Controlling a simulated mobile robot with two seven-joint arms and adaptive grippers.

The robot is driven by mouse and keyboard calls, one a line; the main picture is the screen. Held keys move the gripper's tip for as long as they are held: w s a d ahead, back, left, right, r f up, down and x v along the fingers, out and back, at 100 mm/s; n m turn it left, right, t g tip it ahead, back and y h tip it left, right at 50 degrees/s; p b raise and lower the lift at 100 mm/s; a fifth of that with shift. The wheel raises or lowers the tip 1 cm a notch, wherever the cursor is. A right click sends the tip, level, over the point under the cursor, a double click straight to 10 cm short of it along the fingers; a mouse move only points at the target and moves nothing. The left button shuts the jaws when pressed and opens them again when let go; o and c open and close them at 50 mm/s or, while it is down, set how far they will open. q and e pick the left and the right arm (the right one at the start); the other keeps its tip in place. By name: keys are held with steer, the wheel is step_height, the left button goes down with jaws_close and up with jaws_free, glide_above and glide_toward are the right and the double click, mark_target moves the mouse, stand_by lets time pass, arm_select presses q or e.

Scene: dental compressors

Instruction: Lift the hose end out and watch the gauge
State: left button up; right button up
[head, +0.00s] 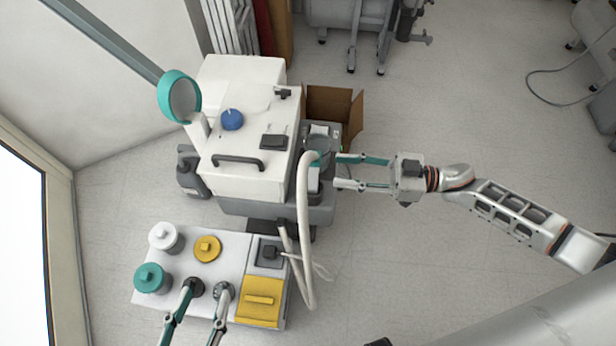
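A cream hose (304,215) rises in a loop along the right side of a white cabinet unit (245,165). Its upper end meets a dark grey holder (319,150); I cannot tell how deep it sits. A round teal-rimmed disc (181,97) stands at the unit's upper left, perhaps the gauge; no reading is legible. My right gripper (341,171) is open, its fingers apart and pointing left, tips close to the holder and hose top. Contact cannot be told. My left gripper (209,290) has its fingers apart over the front of a low white unit (225,249), by two dark round fittings.
The low unit carries a white cap (163,236), teal cap (151,278), yellow cap (207,248) and yellow block (260,300). A blue knob (232,119) and black handle (238,161) sit on the cabinet. A cardboard box (332,104) stands behind.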

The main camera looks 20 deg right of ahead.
mark_target(313, 168)
steer(key=x, duration=0.3)
steer(key=b+x, duration=0.1)
steer(key=x, duration=0.3)
steer(key=shift+s+a, duration=0.15)
steer(key=shift+s, duration=0.05)
steer(key=shift+w+a, duration=0.2)
steer(key=shift+a, duration=0.1)
steer(key=shift+r, duration=0.1)
steer(key=shift+c, duration=0.3)
jaws_close()
